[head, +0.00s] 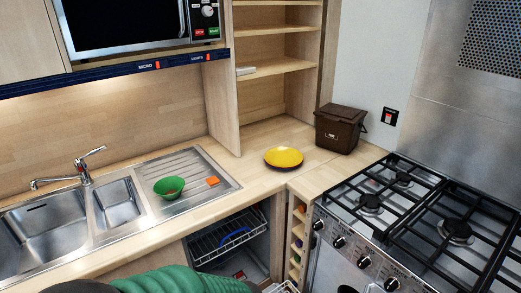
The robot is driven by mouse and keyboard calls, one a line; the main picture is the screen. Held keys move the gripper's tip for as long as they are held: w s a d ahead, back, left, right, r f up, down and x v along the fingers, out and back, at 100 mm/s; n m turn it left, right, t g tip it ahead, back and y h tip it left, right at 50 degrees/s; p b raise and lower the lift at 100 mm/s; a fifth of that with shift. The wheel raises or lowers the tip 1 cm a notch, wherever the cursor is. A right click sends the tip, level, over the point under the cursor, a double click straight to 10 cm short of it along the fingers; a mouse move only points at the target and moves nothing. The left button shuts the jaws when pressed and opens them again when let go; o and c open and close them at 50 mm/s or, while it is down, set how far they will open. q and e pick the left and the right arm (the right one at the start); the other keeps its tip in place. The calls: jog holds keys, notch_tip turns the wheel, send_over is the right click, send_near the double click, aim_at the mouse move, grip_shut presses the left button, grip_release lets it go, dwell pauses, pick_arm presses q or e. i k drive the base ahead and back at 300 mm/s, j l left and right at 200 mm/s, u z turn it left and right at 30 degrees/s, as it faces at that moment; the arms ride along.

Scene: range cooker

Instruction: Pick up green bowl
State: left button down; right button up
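The green bowl (169,190) sits on the ribbed steel draining board to the right of the sink in the head view. I see neither my left nor my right gripper in this view. A green ribbed shape with dark ends fills the bottom edge, well in front of the bowl; I cannot tell exactly what it is.
A yellow plate (283,157) and brown bin (340,128) stand on the worktop. The tap (84,170) rises at left. Below the worktop, an appliance with a rack (228,238) is open. The hob (420,205) is at right.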

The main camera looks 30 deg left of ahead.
aim_at(169, 188)
jog(key=k+j+u, duration=0.15)
jog(key=j+u, duration=0.25)
jog(key=k+j+u, duration=0.15)
jog(key=j+u, duration=0.7)
jog(key=k+l, duration=0.05)
jog(key=l, duration=0.05)
